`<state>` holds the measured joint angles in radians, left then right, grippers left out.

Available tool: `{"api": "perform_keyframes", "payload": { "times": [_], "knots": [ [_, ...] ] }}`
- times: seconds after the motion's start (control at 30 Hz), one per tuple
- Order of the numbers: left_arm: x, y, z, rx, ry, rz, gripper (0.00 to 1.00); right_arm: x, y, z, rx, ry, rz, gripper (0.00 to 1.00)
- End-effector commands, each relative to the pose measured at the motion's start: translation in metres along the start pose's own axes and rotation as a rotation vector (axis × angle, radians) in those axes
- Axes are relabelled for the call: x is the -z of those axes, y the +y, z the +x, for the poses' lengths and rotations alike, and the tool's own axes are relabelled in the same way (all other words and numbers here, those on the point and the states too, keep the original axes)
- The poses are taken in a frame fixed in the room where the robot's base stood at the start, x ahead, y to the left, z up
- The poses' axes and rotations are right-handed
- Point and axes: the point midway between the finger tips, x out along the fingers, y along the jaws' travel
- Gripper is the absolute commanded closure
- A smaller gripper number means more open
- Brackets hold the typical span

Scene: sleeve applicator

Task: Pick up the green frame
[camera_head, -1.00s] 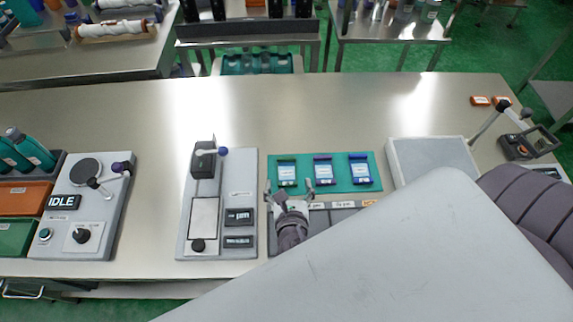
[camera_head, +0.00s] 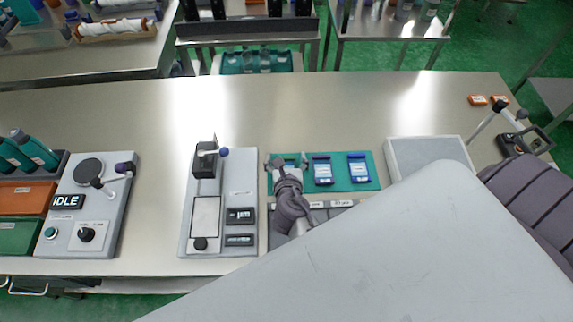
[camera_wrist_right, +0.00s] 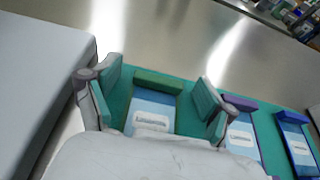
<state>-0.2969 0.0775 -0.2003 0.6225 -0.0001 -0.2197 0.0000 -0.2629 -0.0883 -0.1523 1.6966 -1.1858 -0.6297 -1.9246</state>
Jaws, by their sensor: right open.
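The green frame (camera_wrist_right: 158,83) has a green top bar and a pale blue body with a white label. It lies on the teal mat (camera_head: 345,184), leftmost in a row of three. My right gripper (camera_head: 288,163) is over it, hiding most of it in the head view. In the right wrist view the open fingers (camera_wrist_right: 156,104) stand on either side of the frame, with gaps between them and it. The frame's lower part is hidden by the gripper body. My left gripper is not in view.
A purple-topped frame (camera_head: 322,170) and a blue-topped frame (camera_head: 358,168) lie to the right on the mat. A grey device with a slide (camera_head: 205,215) stands to the left. A grey-topped block (camera_head: 430,160) stands right of the mat. The table behind is clear.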

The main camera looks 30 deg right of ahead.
Motion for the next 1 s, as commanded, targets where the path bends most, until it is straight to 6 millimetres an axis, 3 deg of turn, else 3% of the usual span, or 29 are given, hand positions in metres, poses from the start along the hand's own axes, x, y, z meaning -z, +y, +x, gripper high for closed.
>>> {"api": "perform_keyframes", "payload": {
  "times": [0.07,0.4,0.77,1.0],
  "knots": [
    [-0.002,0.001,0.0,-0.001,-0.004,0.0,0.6,0.0,0.0,0.0,0.0,0.0,0.0,0.2],
    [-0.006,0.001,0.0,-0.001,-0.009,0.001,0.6,0.0,0.0,0.0,0.0,0.0,0.0,0.77],
    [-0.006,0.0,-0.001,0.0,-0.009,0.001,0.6,-0.005,0.0,-0.002,0.0,-0.002,0.001,0.79],
    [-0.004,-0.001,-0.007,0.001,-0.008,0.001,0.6,-0.036,0.0,-0.015,-0.001,-0.006,0.001,0.79]
  ]
}}
